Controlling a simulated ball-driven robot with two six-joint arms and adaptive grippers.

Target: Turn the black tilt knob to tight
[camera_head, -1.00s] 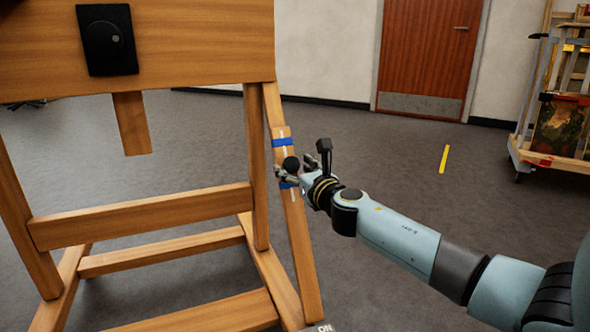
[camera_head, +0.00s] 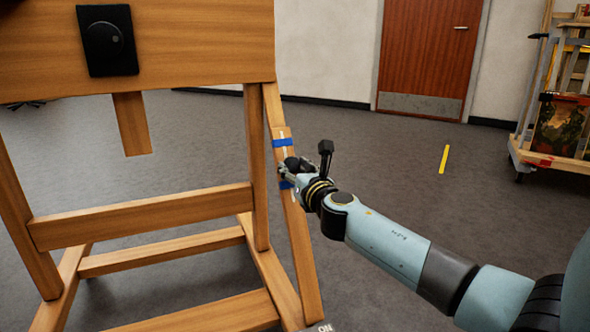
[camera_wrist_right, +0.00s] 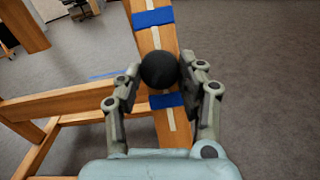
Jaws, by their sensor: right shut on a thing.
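The black tilt knob (camera_head: 291,164) is on the slanted wooden strut at the easel's right side, between two blue bands (camera_head: 283,142). A pale line runs along the strut there. My right gripper (camera_head: 287,170) is at the knob, shut on it. In the right wrist view the round black knob (camera_wrist_right: 159,70) sits between the two fingertips (camera_wrist_right: 160,84), with one blue band above and one below. The gripper partly covers the knob in the head view. My left gripper is in neither view.
The wooden easel (camera_head: 140,215) fills the left, with a black dial plate (camera_head: 107,40) on its upper board. A trolley with pictures (camera_head: 550,140) stands at the far right. A wooden door (camera_head: 428,50) is at the back.

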